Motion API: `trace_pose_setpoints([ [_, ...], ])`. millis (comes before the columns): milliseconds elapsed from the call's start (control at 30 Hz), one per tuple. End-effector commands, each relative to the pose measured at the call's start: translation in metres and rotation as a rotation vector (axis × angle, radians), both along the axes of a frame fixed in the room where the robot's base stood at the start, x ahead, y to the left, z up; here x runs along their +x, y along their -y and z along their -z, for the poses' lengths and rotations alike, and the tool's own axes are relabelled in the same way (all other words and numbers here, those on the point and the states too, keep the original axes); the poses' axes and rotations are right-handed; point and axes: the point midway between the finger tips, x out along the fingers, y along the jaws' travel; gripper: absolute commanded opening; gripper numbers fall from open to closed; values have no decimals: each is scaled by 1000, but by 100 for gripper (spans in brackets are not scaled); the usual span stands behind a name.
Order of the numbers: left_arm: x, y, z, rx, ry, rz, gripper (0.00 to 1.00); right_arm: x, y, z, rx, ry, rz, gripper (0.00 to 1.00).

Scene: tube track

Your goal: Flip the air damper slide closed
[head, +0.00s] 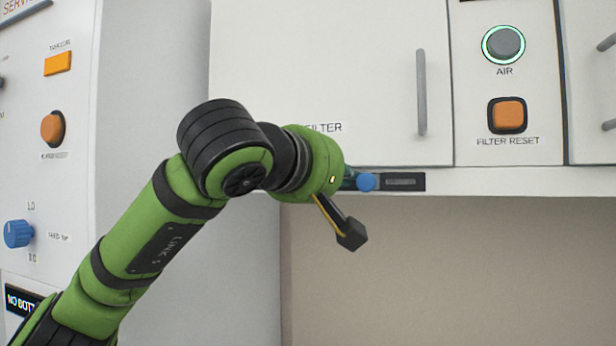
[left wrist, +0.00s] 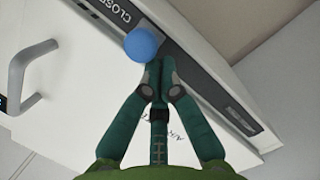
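The air damper slide is a dark strip (head: 405,182) along the cabinet's lower edge, with a round blue knob (head: 367,182). In the left wrist view the strip (left wrist: 205,85) runs diagonally, and the blue knob (left wrist: 141,45) is near its end with the partly visible "CLOSE..." lettering. My left gripper (left wrist: 156,72) has its green fingers together, tips right at the knob. Whether they touch it I cannot tell. In the head view my wrist hides most of this gripper (head: 350,180). My right gripper is not in view.
A cabinet door with a grey handle (head: 421,92) is above the slide. A green-ringed AIR button (head: 503,44) and an orange FILTER RESET button (head: 508,115) are at right. A panel with a blue dial (head: 18,233) stands at left. Below the cabinet is open room.

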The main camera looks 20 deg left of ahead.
Motion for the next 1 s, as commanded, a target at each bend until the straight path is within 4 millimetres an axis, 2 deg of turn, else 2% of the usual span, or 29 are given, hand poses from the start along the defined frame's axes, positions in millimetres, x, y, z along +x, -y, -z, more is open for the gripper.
trace_pose_setpoints([
  [33,-1,9,1,4,-1,12,0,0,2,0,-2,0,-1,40],
  [100,-1,12,1,3,0,10,0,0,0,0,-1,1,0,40],
  [333,-1,12,1,3,0,11,0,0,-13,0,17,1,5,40],
  [567,-9,11,-1,4,2,14,0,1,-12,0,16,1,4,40],
  [667,-24,8,-2,5,4,12,0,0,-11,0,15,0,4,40],
  [1000,-93,-8,-9,1,4,3,0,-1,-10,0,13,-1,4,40],
])
